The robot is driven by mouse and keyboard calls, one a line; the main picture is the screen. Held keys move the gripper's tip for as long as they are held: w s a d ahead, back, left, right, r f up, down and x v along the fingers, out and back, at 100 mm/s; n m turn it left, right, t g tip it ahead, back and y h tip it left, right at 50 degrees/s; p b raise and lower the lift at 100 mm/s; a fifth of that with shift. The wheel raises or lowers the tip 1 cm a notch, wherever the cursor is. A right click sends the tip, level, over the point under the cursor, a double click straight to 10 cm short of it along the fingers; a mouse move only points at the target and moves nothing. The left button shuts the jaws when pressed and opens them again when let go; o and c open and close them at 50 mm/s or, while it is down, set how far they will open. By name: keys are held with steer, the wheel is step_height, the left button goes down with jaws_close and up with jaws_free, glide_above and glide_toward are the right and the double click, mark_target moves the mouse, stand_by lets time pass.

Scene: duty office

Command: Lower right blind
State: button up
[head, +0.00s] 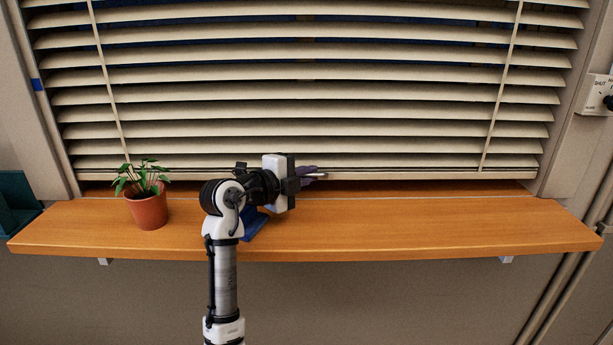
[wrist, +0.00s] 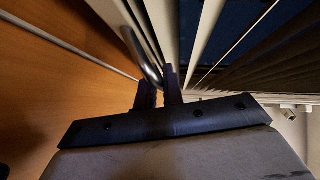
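The blind (head: 300,104) has cream slats, tilted partly open, and fills the window in the head view. Its bottom rail (head: 420,174) hangs level, a little above the wooden sill. My gripper (head: 312,175) is at the bottom rail, near its middle. In the wrist view my gripper's two dark fingers (wrist: 160,88) are close together, with a curved metal handle (wrist: 142,50) running down between them. They appear shut on this handle. The handle's far end and exact contact are partly hidden by the fingers.
A potted plant (head: 148,206) stands on the wooden sill (head: 400,230), left of my arm. A blue object (head: 254,224) lies on the sill behind my wrist, partly hidden. A control box (head: 596,95) with a black knob and "SHUT" marking is on the right wall. The sill's right half is clear.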

mark_target(306, 80)
steer(key=o, duration=0.5)
steer(key=shift+r, duration=0.1)
steer(key=shift+c, duration=0.2)
step_height(306, 80, up, 20)
steer(key=shift+r+b, duration=0.1)
steer(key=shift+b, duration=1.1)
steer(key=v, duration=1.6)
steer(key=shift+f, duration=0.2)
steer(key=shift+d+p, duration=0.1)
steer(key=shift+p, duration=0.2)
